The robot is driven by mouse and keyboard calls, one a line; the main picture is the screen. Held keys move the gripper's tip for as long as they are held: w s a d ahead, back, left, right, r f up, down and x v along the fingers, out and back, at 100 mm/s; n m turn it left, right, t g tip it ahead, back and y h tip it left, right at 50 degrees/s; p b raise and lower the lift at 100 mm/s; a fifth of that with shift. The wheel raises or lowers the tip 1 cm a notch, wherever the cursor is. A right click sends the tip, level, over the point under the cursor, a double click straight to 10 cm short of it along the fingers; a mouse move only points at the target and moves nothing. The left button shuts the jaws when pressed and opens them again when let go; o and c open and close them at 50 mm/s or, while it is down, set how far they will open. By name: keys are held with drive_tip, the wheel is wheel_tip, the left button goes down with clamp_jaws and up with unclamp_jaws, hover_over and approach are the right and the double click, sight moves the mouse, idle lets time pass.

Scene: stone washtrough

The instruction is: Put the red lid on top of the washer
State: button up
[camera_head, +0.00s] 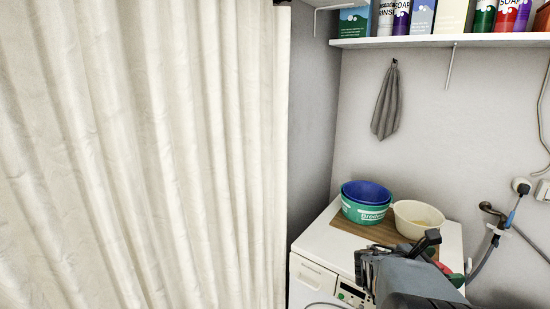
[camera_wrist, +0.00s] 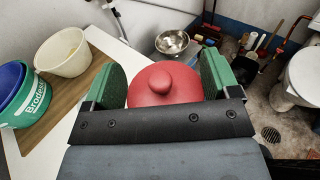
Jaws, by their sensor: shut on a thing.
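The red lid (camera_wrist: 163,86), with a round knob on top, sits between the green finger pads of my gripper (camera_wrist: 160,84) in the wrist view. My gripper is shut on the lid, with a pad on each side of it. In the head view my gripper (camera_head: 432,262) is over the front right of the white washer (camera_head: 318,246). My arm hides part of the washer there, and only a little red shows by the fingers. In the wrist view the white washer top (camera_wrist: 50,154) lies to the left. I cannot tell whether the lid touches the washer.
A wooden board (camera_head: 342,222) on the washer bears a blue bowl inside a green tub (camera_head: 362,213) and a cream bowl (camera_head: 417,218). A shelf (camera_head: 430,41) with boxes and bottles hangs above. A tap and hose (camera_head: 488,243) are at right. A curtain (camera_head: 150,150) fills the left.

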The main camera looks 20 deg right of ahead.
drive_tip(key=w+a+f+n+t+y, duration=0.1)
drive_tip(key=w+a+n+t, duration=0.3)
drive_tip(key=w, duration=0.4)
drive_tip(key=w+a+f+n+t+y, duration=0.1)
drive_tip(key=w+a+f+n+t, duration=0.3)
drive_tip(key=w+a+t, duration=0.2)
drive_tip(key=w+t, duration=0.1)
drive_tip(key=w, duration=0.1)
drive_tip(key=shift+w+n+t, duration=0.4)
drive_tip(key=w+a+f+n+t+y, duration=0.1)
drive_tip(key=w+a, duration=0.1)
drive_tip(key=a, duration=0.1)
drive_tip(key=w+a+f+n+t+y, duration=0.2)
drive_tip(key=a, duration=0.2)
drive_tip(key=w+a+f+n+t+y, duration=0.1)
drive_tip(key=w+a+f+y, duration=0.1)
drive_tip(key=a, duration=0.2)
drive_tip(key=shift+a+n+t, duration=0.2)
drive_tip(key=shift+n+t, duration=0.1)
drive_tip(key=a+f+n+y, duration=0.1)
drive_tip(key=a, duration=0.2)
drive_tip(key=w+a+f+n+t+y, duration=0.1)
drive_tip(key=a, duration=0.3)
drive_tip(key=a+f+n+t+y, duration=0.1)
drive_tip(key=a+f+y, duration=0.1)
drive_tip(key=a, duration=0.2)
drive_tip(key=shift+w+a, duration=0.2)
drive_tip(key=shift+w, duration=0.05)
